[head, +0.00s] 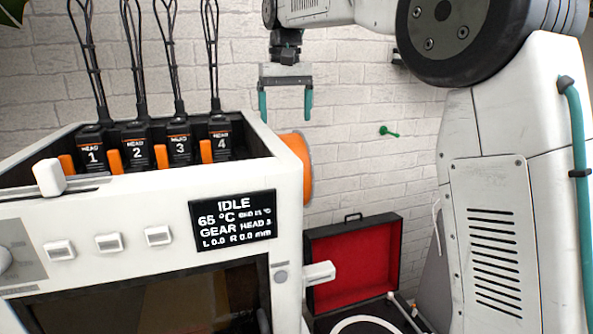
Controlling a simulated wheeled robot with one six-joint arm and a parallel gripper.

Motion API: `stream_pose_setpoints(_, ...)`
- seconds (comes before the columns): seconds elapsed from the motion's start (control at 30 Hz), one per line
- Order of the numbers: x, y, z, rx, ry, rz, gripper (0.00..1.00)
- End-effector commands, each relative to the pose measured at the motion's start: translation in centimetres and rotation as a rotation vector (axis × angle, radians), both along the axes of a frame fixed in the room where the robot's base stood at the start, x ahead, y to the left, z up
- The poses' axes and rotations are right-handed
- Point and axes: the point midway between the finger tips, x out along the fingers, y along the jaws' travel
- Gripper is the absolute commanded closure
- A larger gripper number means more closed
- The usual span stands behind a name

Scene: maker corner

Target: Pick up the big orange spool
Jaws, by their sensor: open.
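The big orange spool (301,160) shows at the right side of the white printer, its left part hidden behind the printer's corner. My gripper (285,112) hangs with its teal fingers pointing down, open and empty. It appears above and slightly left of the spool in the picture. The fingertips do not appear to touch the spool, and I cannot tell the depth between them.
The white printer (130,210) with four-numbered heads (180,142) and a display (233,220) fills the left. A black case with red lining (355,265) stands open at lower right. A green peg (388,131) is on the white brick wall (350,180).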

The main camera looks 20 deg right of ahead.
Motion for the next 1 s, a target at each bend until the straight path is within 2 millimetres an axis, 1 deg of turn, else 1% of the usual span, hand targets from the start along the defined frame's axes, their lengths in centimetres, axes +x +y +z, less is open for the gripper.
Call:
stream_pose_setpoints(0.27,0.1,-0.1,-2.7,0.0,0.002,-0.003,0.15)
stream_pose_setpoints(0.37,0.1,-0.3,-4.0,0.0,0.003,-0.003,0.15)
stream_pose_setpoints(0.5,0.2,-0.3,-6.2,0.0,0.003,-0.002,0.15)
stream_pose_setpoints(0.6,0.2,-0.3,-7.3,0.0,0.001,-0.001,0.15)
stream_pose_setpoints(0.7,0.2,-0.2,-7.7,0.0,0.001,0.0,0.15)
stream_pose_setpoints(0.87,0.2,-0.2,-7.7,0.0,0.0,0.0,0.15)
stream_pose_setpoints(0.9,0.2,-0.2,-7.7,0.0,0.0,0.0,0.18)
stream_pose_setpoints(0.97,0.2,-0.2,-7.7,0.0,0.0,0.0,0.35)
stream_pose_setpoints(1.0,0.2,-0.2,-7.7,0.0,0.0,0.0,0.46)
